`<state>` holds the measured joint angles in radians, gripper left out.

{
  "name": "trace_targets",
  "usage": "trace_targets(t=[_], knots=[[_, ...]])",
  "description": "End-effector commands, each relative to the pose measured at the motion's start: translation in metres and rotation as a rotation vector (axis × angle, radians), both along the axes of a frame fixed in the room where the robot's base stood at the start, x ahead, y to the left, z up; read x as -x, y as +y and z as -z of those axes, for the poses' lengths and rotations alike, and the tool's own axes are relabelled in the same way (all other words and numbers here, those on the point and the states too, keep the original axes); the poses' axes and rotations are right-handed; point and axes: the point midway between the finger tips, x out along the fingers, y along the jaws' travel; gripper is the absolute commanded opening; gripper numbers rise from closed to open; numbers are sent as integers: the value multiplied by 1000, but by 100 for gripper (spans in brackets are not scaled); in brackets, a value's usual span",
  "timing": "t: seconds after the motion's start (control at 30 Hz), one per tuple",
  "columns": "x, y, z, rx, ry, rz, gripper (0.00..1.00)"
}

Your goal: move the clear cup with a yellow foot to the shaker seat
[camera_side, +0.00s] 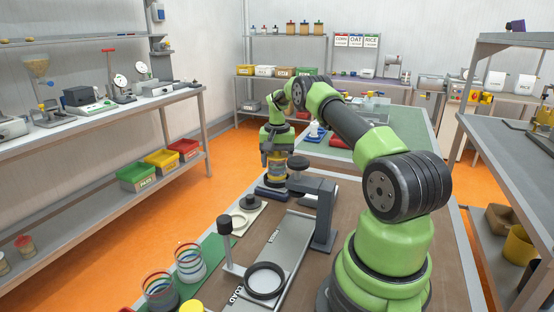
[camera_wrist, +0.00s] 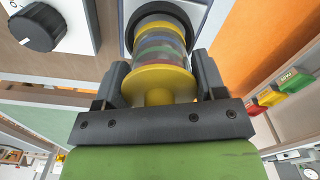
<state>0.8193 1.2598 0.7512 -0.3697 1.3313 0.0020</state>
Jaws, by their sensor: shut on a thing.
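My gripper (camera_side: 273,180) points down at the far end of the brown bench in the side view. In the wrist view my gripper (camera_wrist: 158,85) is shut on the clear cup (camera_wrist: 160,45), which has coloured bands. Its yellow foot (camera_wrist: 158,80) faces the wrist camera, between the jaws. The cup's far end is at a dark round ring (camera_wrist: 135,20), probably the shaker seat; whether they touch is unclear. In the side view a dark blue base (camera_side: 271,194) lies right below my gripper. The cup's yellow part (camera_side: 273,168) shows between the jaws there.
A dark knob (camera_side: 250,202) on a pale plate stands left of my gripper. A grey press-like stand (camera_side: 322,215) is close on its right. In front are a black ring (camera_side: 265,281) on a metal plate and two clear banded cups (camera_side: 190,264) (camera_side: 160,290) on a green mat.

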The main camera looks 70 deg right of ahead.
Motion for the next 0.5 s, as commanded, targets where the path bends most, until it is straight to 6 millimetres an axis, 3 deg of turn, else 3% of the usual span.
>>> trace_targets(t=[0.5], knots=[[0, 0, 14, 0, 0, 0, 40]])
